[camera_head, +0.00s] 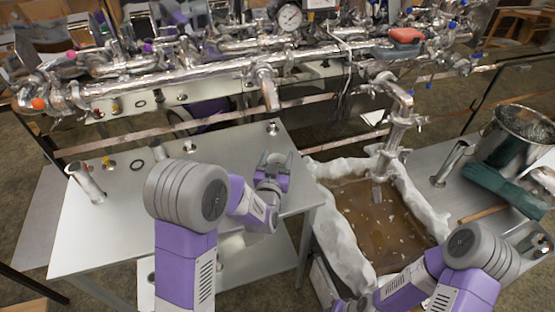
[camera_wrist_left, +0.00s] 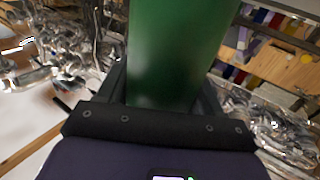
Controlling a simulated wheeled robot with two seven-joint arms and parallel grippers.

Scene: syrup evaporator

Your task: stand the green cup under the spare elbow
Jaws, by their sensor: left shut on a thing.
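My left gripper (camera_head: 275,163) is over the right part of the metal table, seen from behind. In the left wrist view, a plain green cup (camera_wrist_left: 175,55) stands up large between the two fingers, and my left gripper (camera_wrist_left: 165,95) is shut on it. In the head view I cannot make out the cup; the gripper and wrist hide it. A short bent pipe (camera_head: 267,88) hangs down from the long steel manifold, behind and above the left gripper. It looks like the spare elbow, but I cannot be sure. My right gripper is out of view; only that arm shows at the lower right.
The metal table (camera_head: 110,222) has free room left of the gripper; a small steel tube (camera_head: 86,184) stands at its left. Right of it is a pan of brown syrup (camera_head: 385,217) under another pipe (camera_head: 398,130). A steel pot (camera_head: 518,135) and dark green cloth (camera_head: 497,186) are farther right.

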